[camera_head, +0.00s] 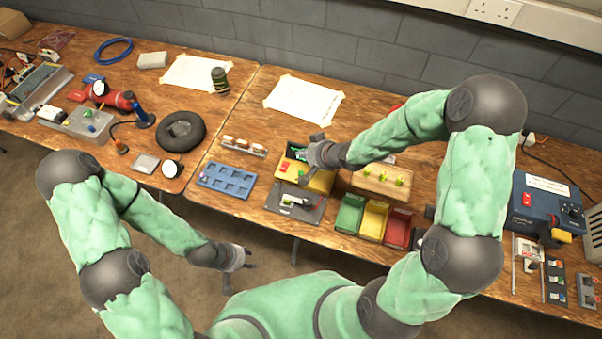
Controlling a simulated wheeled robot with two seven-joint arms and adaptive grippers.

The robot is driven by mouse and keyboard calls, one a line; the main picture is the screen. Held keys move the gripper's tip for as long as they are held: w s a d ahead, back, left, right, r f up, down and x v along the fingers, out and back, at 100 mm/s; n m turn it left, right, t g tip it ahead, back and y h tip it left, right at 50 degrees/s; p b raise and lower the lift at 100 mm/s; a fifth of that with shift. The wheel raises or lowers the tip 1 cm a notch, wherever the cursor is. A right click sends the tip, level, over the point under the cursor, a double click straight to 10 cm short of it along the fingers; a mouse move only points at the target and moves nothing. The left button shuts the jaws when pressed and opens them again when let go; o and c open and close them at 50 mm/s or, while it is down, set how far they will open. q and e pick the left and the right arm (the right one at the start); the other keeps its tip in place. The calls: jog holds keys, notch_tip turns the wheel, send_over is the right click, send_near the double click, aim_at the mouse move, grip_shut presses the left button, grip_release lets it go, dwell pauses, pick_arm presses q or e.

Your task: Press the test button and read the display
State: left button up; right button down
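A blue box (548,203) with a white label, a red switch and dark knobs stands at the right end of the bench. I cannot make out for certain which part is the test button or the display. My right gripper (301,159) is over the yellow bin (321,181) holding green pieces; its fingers look spread, with nothing clearly between them. A dark board (287,210) with a small light fixture lies just in front of that bin. My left gripper (240,269) is open and empty, in front of the bench edge, away from everything.
Green (349,215), yellow and red small bins stand right of the dark board. A blue tray (228,180) is on its left. Tools clutter the left bench; taped paper (303,101) lies at the back.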

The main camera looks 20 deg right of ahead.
jog(key=b, duration=0.6)
send_over(301, 173)
jog(key=f, duration=0.6)
jog(key=shift+s+d+f, duration=0.2)
jog(key=shift+d, duration=0.15)
jog(key=shift+f+b, duration=0.5)
jog(key=shift+f, duration=0.25)
jog(key=shift+f, duration=0.15)
jog(key=shift+f, duration=0.25)
jog(key=shift+f+b, duration=0.35)
jog(key=shift+f, duration=0.05)
dwell(0.5)
jog(key=shift+r, duration=0.1)
jog(key=shift+r+p, duration=0.75)
jog(key=shift+p, duration=0.2)
